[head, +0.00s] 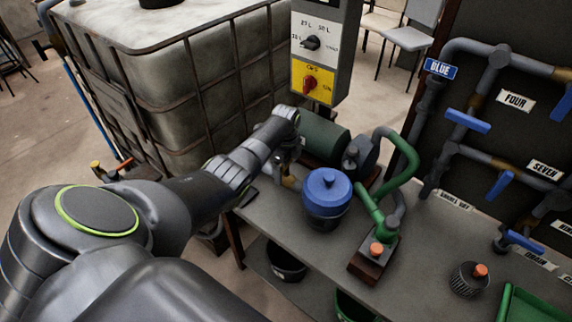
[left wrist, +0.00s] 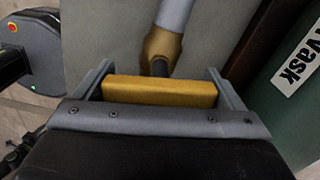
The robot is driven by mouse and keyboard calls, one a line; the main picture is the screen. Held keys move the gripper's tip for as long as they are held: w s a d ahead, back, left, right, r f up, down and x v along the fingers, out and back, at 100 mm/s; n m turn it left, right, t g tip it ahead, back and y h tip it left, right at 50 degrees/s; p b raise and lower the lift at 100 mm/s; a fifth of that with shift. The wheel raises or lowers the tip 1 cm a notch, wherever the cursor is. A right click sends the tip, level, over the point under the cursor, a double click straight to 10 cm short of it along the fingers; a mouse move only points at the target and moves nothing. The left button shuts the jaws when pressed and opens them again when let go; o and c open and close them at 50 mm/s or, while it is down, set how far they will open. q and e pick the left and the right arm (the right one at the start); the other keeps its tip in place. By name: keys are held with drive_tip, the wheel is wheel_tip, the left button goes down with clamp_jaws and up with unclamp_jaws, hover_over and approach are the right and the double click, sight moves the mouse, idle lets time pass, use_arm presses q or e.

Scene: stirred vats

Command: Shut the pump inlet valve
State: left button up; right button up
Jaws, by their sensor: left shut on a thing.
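A yellow bar-shaped valve handle (left wrist: 160,91) lies between the two fingers of my left gripper (left wrist: 158,84), which is shut on it. Just beyond it, the brass valve body (left wrist: 162,50) sits on a grey pipe (left wrist: 175,14). In the left wrist view the handle lies crosswise to this pipe. In the head view the brass fitting (head: 291,183) shows beside the blue-lidded pot, and my wrist hides most of the handle and fingers. The green pump motor (head: 325,138) and the grey pump casing (head: 360,153) stand to the right. My right gripper is not in view.
A blue-lidded pot (head: 327,189) stands close to the valve on the grey bench (head: 310,255). A caged tank (head: 180,85) is behind my left arm. A control box (head: 312,75) rises above. Pipes with blue-handled valves (head: 467,121) line the right.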

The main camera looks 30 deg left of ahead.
use_arm(q)
drive_tip(key=shift+w+r+m, duration=0.1)
drive_tip(key=shift+m, duration=1)
drive_tip(key=o, duration=0.7)
drive_tip(key=shift+r, duration=0.35)
wheel_tip(320, 180, up, 17)
drive_tip(key=shift+f+b, duration=0.15)
drive_tip(key=shift+b, duration=0.2)
